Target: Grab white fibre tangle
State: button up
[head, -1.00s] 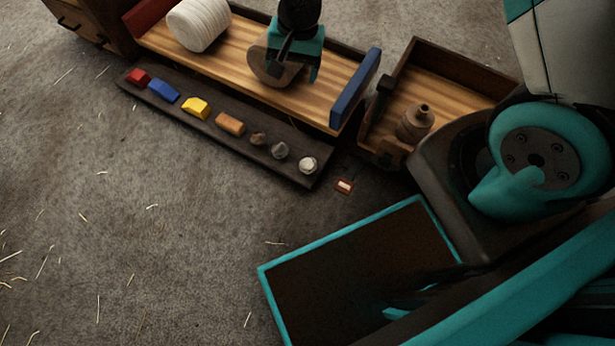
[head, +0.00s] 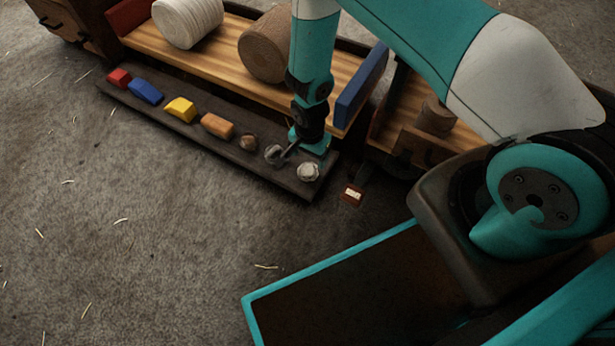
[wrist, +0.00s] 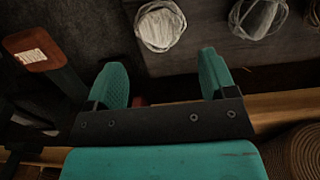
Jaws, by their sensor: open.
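The white fibre tangle (head: 308,172) is a small pale lump at the near right end of the dark strip (head: 215,150). In the wrist view the white fibre tangle (wrist: 160,26) lies just beyond the fingertips, roughly in line with the gap between them. My gripper (head: 300,148) is over the right end of the strip, between the white tangle and a grey tangle (head: 274,153). In the wrist view my gripper (wrist: 163,62) is open with nothing between its fingers. The exact height above the strip is hard to tell.
A brown tangle (head: 248,142) and orange, yellow, blue and red blocks line the strip. Behind it, a wooden tray holds a white spool (head: 188,20) and a brown rope roll (head: 266,45). A red-brown tag (head: 351,195) lies on the floor, right of the strip.

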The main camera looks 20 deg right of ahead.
aim_at(308, 167)
jog(key=f+b, duration=0.1)
jog(key=f, duration=0.1)
jog(key=f+b, duration=0.2)
jog(key=f, duration=0.1)
jog(key=f+b, duration=0.2)
jog(key=f, duration=0.1)
jog(key=shift+s+a, duration=0.15)
jog(key=shift+a, duration=0.1)
jog(key=shift+r, duration=0.15)
jog(key=c, duration=1)
